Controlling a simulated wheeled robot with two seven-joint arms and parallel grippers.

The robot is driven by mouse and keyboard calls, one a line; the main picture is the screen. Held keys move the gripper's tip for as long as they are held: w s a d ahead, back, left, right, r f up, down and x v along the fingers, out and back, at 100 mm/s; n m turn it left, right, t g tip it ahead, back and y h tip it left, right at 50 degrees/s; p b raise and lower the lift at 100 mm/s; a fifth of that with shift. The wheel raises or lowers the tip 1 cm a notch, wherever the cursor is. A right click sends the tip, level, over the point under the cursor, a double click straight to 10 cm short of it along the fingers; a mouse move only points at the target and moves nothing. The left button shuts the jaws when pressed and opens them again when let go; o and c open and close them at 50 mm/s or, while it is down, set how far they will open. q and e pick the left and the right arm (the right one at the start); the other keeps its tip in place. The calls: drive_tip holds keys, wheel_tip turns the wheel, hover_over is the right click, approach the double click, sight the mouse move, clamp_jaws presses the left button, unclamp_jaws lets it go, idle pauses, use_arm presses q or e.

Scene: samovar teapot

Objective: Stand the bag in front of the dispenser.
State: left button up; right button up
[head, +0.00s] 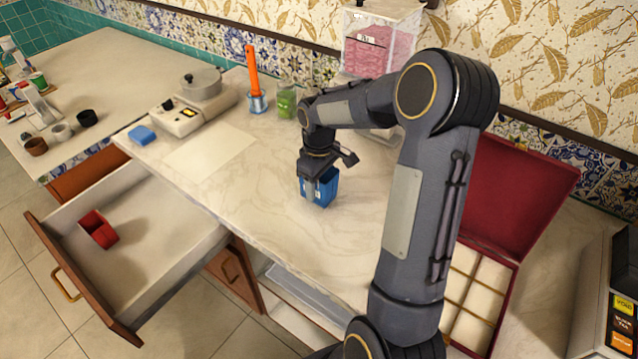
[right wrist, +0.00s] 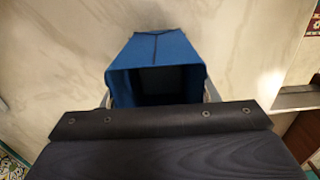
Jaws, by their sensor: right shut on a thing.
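The blue bag (head: 319,188) is upright at the middle of the marble counter, its open mouth upward. My right gripper (head: 316,178) is above it, shut on it. In the right wrist view the bag (right wrist: 157,62) sits between the fingers, its dark inside facing the camera. I cannot tell whether its bottom touches the counter. The dispenser (head: 376,42), a clear box with pink contents, stands at the back wall, behind and right of the bag. My right arm hides its lower part. My left gripper is not in view.
A hot plate with a pot (head: 200,83), a blue block (head: 142,135), a cup with an orange-handled tool (head: 256,98) and a green jar (head: 286,101) stand left. An open drawer (head: 150,220) holds a red box. A red divided case (head: 520,195) lies open right. Counter around the bag is clear.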

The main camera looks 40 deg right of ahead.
drive_tip(key=shift+f, duration=0.35)
drive_tip(key=shift+f, duration=0.15)
drive_tip(key=o, duration=0.9)
drive_tip(key=shift+o, duration=0.2)
wheel_tip(320, 180, up, 12)
drive_tip(key=s+a+m+t+y, duration=0.3)
drive_tip(key=s+a+m+t, duration=0.2)
drive_tip(key=s+a, duration=1.1)
drive_tip(key=s, duration=0.5)
drive_tip(key=shift+a+t+y, duration=0.3)
drive_tip(key=shift+a+y, duration=0.1)
